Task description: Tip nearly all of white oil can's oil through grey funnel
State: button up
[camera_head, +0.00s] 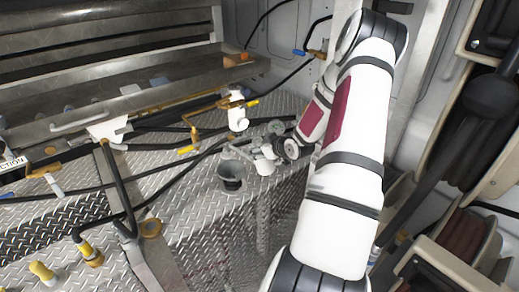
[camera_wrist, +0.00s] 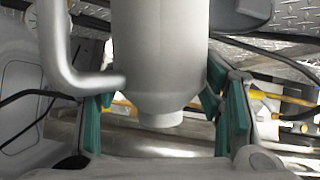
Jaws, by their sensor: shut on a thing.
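The grey funnel (camera_head: 231,185), with a dark inside, stands on the diamond-plate deck, below and left of my gripper (camera_head: 244,150) in the head view. A grey rounded shape at the wrist view's top right looks like the same funnel (camera_wrist: 243,14). My gripper is shut on the white oil can (camera_wrist: 160,55), with green finger pads on both sides of its tapered end. The can's neck and curved side tube show in the wrist view. In the head view only a small white part of the can (camera_head: 265,167) shows under the gripper; it looks upright. Its oil cannot be seen.
Black hoses and yellow pipes cross the deck. A metal trough (camera_head: 130,95) runs along the back left. Hose reels (camera_head: 465,245) stand at the right. Bare deck (camera_head: 195,215) lies left of the funnel.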

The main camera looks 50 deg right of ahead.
aim_at(259, 139)
jog(key=shift+f+m+t+y, duration=0.15)
jog(key=shift+m+t+y, duration=0.25)
jog(key=shift+t, duration=0.5)
jog(key=shift+d+r, duration=0.1)
jog(key=shift+r, duration=1.9)
